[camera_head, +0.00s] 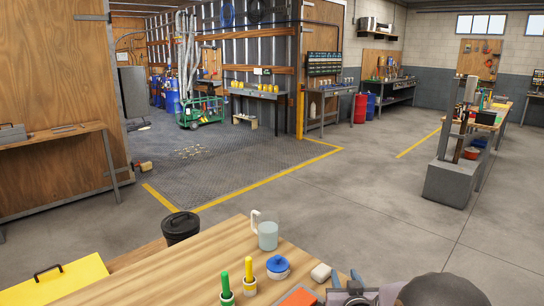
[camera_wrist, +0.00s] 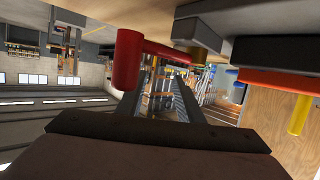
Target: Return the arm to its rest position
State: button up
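My arm shows at the bottom right edge of the head view, where a dark rounded part and a grey part reach in over the table edge; the gripper itself cannot be made out clearly there. In the wrist view my gripper (camera_wrist: 158,100) shows two dark fingers with a gap between them, and nothing is seen held in it. A red cylinder with a side arm (camera_wrist: 128,60) shows close by the left finger; whether it touches the finger I cannot tell. The wrist picture is turned, with the wooden tabletop (camera_wrist: 275,110) at the right.
A yellow panel (camera_head: 60,282) lies left; a black-lidded bin (camera_head: 181,229) stands behind.

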jog(key=d+m+g+h, duration=0.1)
jog(key=d, duration=0.3)
jog(key=s+d+m+g+h+p, duration=0.1)
jog(key=d, duration=0.4)
jog(key=s+d+f+m+h, duration=0.1)
jog(key=d, duration=0.3)
jog(key=shift+d+f+m+g+h+p, duration=0.1)
jog(key=shift+d+m+g+h+p, duration=0.25)
jog(key=shift+m+g+h, duration=0.05)
jog(key=s+d+f+m+g+h, duration=0.1)
jog(key=s+d+m+g, duration=0.15)
jog(key=d, duration=0.25)
jog(key=s+d+f+m+g, duration=0.1)
jog(key=s+d+f, duration=0.1)
jog(key=s+d, duration=0.15)
jog(key=s+a+f+n+g+y+b, duration=0.1)
jog(key=s+a+f+g+y+b, duration=0.25)
jog(key=s+a+f+b, duration=0.5)
jog(key=s+a+r+n+g+y+p, duration=0.1)
jog(key=s+a+n+g+y+p, duration=0.35)
jog(key=s+a, duration=1.3)
notch_tip(320, 180, up, 12)
jog(key=w+a+n+h+p, duration=0.1)
jog(key=n+h+p, duration=0.1)
jog(key=p, duration=0.8)
jog(key=shift+w+r+p, duration=0.15)
jog(key=shift+w+p, duration=0.15)
jog(key=shift+p, duration=0.05)
jog(key=shift+a, duration=0.1)
